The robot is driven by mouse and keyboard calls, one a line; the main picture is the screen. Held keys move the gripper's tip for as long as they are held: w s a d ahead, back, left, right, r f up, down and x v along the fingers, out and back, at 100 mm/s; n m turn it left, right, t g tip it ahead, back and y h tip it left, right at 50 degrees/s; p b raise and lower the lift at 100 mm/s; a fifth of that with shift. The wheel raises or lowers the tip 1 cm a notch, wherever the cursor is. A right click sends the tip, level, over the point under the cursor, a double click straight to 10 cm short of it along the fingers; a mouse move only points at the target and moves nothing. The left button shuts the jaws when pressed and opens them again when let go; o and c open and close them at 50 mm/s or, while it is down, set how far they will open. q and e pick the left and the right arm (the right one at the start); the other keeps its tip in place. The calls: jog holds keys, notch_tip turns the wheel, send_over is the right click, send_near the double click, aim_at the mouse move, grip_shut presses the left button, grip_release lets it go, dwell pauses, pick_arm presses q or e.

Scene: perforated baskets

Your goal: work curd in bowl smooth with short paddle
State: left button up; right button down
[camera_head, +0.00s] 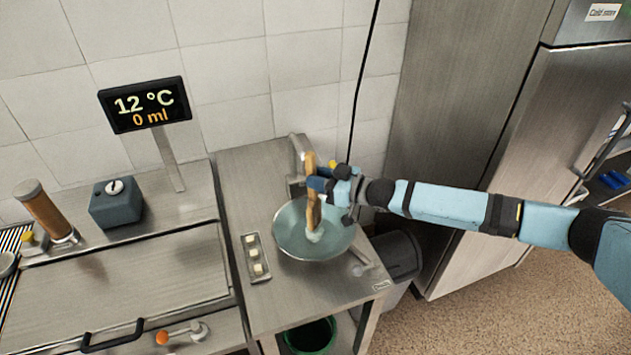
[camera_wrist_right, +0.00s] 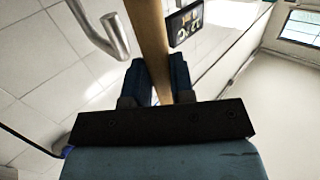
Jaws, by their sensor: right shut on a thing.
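A wide pale blue-grey bowl (camera_head: 292,240) stands on the small steel table. A short wooden paddle (camera_head: 312,190) stands nearly upright over it, its lower end in a pale lump of curd (camera_head: 315,235) right of the bowl's middle. My right gripper (camera_head: 318,184) is shut on the paddle above the bowl. In the right wrist view the paddle (camera_wrist_right: 148,40) runs up between the gripper's blue fingers (camera_wrist_right: 158,85). The paddle's tip is hidden in the curd. My left gripper is not in view.
A tap (camera_head: 297,150) stands behind the bowl. A narrow tray (camera_head: 257,262) with white cubes lies left of it. A display (camera_head: 145,104) reads 12 °C and 0 ml. A dark bin (camera_head: 397,256) and tall steel cabinet (camera_head: 455,100) are at the right.

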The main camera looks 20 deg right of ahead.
jog(key=shift+s+a+r+p, duration=0.15)
jog(key=shift+s+a+p, duration=0.35)
jog(key=shift+s+p, duration=0.05)
dwell(0.4)
notch_tip(320, 180, up, 9)
jog(key=p, duration=0.4)
dwell(0.6)
